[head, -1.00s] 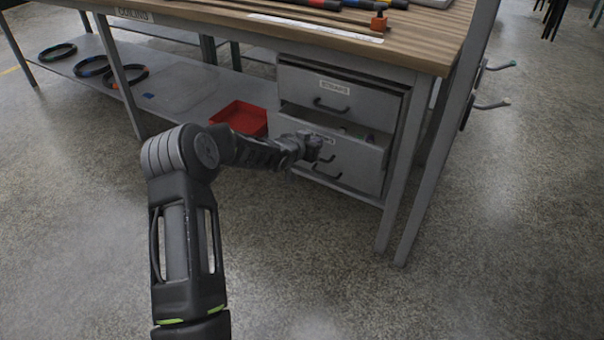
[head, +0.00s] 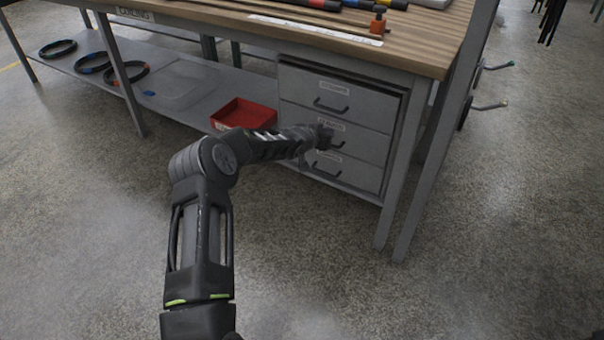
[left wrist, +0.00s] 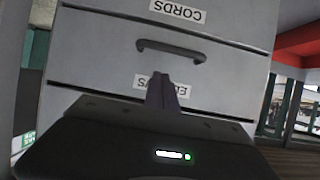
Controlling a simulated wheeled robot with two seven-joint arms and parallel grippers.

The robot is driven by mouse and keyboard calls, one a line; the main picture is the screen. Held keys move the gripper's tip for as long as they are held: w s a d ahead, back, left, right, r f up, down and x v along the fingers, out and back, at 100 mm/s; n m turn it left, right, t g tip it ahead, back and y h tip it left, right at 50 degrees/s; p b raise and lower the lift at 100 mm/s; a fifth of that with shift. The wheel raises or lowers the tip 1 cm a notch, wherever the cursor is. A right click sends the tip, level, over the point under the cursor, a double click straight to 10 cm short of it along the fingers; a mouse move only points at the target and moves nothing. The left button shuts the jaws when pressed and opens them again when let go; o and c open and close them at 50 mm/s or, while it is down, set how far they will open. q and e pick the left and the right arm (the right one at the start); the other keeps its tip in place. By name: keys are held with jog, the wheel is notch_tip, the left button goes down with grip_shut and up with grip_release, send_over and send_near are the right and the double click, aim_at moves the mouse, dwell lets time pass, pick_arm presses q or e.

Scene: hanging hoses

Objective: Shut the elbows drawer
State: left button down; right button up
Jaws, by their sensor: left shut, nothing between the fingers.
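The elbows drawer (head: 366,146) is the middle one of three in the grey cabinet under the workbench. Its front looks flush with the drawers above and below, with no gap showing. In the left wrist view, which is upside down, its front (left wrist: 230,82) shows a dark handle (left wrist: 172,50) and an ELBOWS label (left wrist: 160,86). My left gripper (head: 326,134) is shut and empty at this drawer's front, near the label and handle. Its fingers (left wrist: 163,92) cover the middle of the label. Whether they touch the front is unclear. My right gripper is out of view.
The top drawer (head: 340,92) and the bottom CORDS drawer (head: 352,174) look shut. A red bin (head: 243,114) and several black hose coils (head: 92,63) lie on the lower shelf. Bench legs (head: 392,215) stand right of the cabinet. The floor in front is clear.

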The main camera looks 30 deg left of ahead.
pick_arm(q)
jog(key=s, duration=0.8)
jog(key=shift+s+b, duration=0.35)
jog(key=shift+s, duration=0.05)
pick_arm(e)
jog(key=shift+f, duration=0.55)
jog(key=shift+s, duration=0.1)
pick_arm(q)
jog(key=s+d+f+n+g+h, duration=0.25)
jog(key=s+d+f+g, duration=0.25)
jog(key=s+d+f, duration=1.1)
jog(key=s+d+f+g+h, duration=0.1)
jog(key=s+d+f+g, duration=0.25)
jog(key=s+d, duration=0.75)
jog(key=s+d+f+g, duration=0.35)
jog(key=s+d, duration=0.25)
jog(key=s, duration=0.8)
notch_tip(320, 180, up, 33)
jog(key=s+d+p, duration=0.2)
jog(key=p, duration=3)
jog(key=shift+d+f+m+h+p, duration=0.15)
jog(key=shift+d+m+h+p, duration=0.05)
jog(key=shift+m+h+p, duration=0.2)
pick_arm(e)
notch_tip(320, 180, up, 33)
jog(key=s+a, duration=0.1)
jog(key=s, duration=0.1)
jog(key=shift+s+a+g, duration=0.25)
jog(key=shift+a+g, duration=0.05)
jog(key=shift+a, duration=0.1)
